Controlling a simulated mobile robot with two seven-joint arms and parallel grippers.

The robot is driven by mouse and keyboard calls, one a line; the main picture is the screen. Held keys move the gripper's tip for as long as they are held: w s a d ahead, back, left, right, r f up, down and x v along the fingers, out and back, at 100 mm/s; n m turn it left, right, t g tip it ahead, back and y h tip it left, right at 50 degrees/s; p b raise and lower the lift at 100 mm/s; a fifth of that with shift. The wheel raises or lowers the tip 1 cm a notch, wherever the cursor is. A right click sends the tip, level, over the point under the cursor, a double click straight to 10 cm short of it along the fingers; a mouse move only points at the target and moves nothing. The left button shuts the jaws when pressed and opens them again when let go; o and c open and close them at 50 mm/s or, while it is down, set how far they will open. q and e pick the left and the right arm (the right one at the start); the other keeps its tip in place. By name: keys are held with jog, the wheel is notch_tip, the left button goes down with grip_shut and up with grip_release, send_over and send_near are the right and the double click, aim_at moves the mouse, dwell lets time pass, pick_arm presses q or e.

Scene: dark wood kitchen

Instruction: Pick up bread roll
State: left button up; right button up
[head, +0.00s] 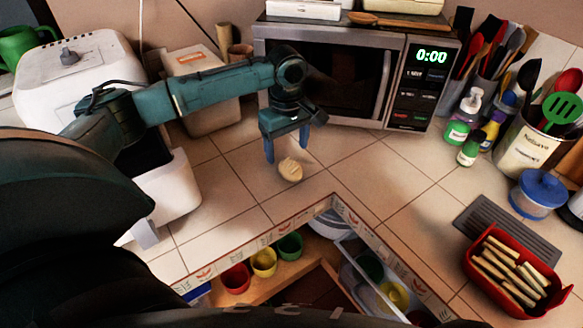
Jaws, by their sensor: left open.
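The bread roll (290,170) is a small, round, pale tan piece lying on the tiled counter (345,173), in front of the microwave. My left gripper (286,155) points down just above and behind the roll. Its two blue fingers are apart, one on the left and one to the upper right of the roll. The gap between them looks empty. I cannot tell from this view whether a finger touches the roll. My right gripper is not in view.
A microwave (326,75) stands behind the gripper, and a white appliance (85,65) stands at left. A red container (478,250) of sticks and a blue-lidded jar (537,193) are at right. An open drawer (372,275) with cups lies below the counter edge.

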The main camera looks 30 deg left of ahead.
aim_at(291, 164)
pick_arm(q)
jog(key=shift+w+d+f+p, duration=0.1)
jog(key=shift+w+f+p, duration=0.1)
jog(key=shift+f, duration=1.5)
jog(key=shift+w+d+f+p, duration=0.1)
jog(key=shift+w+f+p, duration=0.1)
jog(key=shift+f, duration=1.5)
jog(key=shift+c, duration=0.5)
jog(key=c, duration=0.9)
